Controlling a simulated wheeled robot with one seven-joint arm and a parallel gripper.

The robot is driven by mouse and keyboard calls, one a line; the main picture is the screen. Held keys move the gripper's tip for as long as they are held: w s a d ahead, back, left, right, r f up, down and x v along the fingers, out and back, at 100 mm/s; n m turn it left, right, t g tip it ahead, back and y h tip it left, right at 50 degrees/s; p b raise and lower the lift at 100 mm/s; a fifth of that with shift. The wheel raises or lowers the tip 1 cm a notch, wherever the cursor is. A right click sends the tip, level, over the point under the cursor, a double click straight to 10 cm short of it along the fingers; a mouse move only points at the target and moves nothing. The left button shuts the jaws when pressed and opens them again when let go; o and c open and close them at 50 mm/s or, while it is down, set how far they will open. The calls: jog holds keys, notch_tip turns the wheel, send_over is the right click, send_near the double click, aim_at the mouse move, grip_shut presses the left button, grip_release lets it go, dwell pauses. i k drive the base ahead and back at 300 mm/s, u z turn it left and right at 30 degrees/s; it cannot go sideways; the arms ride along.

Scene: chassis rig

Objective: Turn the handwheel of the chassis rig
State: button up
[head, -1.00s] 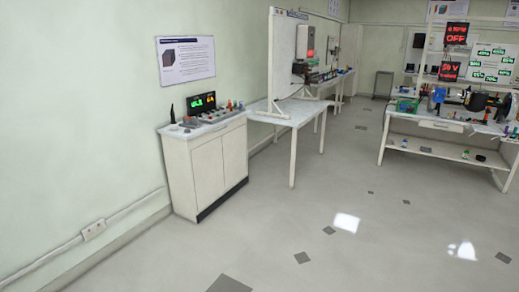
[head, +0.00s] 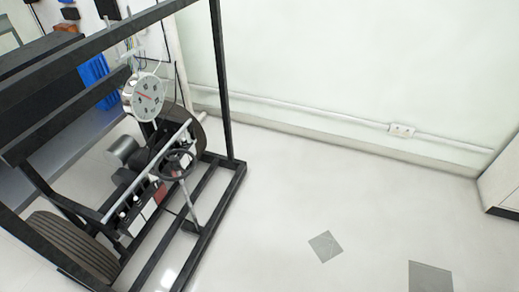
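The chassis rig (head: 222,90) stands at the left of the head view, a black metal frame with two tyres, an axle bar and a round white dial (head: 143,97). The dark handwheel (head: 176,165) sits inside the frame on a slanted grey column, below and right of the dial. My gripper is not in view, so its distance from the handwheel does not show.
The frame's low base rail (head: 215,213) runs along the floor. The floor (head: 330,190) right of the rig is clear. A pale wall with a conduit and socket (head: 401,130) is behind. A cabinet edge (head: 503,185) shows at the far right.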

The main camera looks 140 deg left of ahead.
aim_at(174, 160)
jog(key=z, duration=1.45)
jog(key=k, duration=1.7)
jog(key=z, duration=2.25)
